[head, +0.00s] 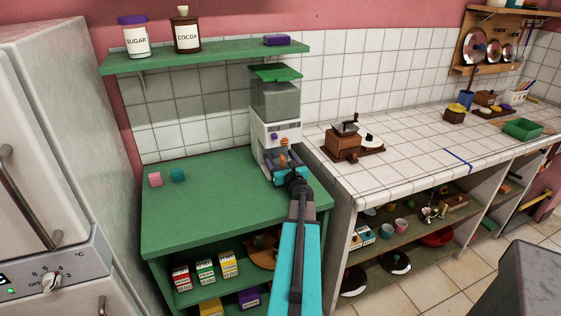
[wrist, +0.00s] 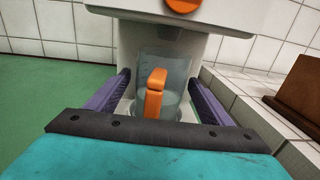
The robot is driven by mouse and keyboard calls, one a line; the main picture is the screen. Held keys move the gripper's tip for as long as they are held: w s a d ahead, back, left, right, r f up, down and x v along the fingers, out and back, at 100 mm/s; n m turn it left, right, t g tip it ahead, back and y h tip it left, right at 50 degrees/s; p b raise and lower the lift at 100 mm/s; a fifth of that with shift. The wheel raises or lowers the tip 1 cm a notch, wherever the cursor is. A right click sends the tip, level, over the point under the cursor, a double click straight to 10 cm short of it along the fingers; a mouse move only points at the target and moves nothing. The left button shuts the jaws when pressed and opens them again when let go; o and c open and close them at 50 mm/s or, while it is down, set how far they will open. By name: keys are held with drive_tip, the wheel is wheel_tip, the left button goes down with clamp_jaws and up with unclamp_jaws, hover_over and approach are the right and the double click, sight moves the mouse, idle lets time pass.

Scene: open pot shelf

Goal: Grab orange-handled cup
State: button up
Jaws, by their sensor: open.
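The orange-handled cup (wrist: 177,82) is a clear, bluish cup standing on the base of a white machine, under its body, in the wrist view. Its orange handle (wrist: 155,94) faces me. In the head view only a bit of orange (head: 283,160) shows there, partly hidden by my arm. My gripper (wrist: 156,88) is open, with one purple finger on each side of the cup. The handle lies between the fingers. I cannot tell whether either finger touches the cup. The white machine (head: 277,133) has a clear hopper with a green lid.
The machine stands on a green counter (head: 215,200) below a green shelf (head: 205,56). A wooden grinder (head: 345,145) stands on the tiled counter to the right. The green counter's left part is mostly clear.

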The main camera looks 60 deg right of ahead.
drive_tip(key=shift+c, duration=0.3)
drive_tip(key=c, duration=1.2)
drive_tip(key=shift+r, duration=0.15)
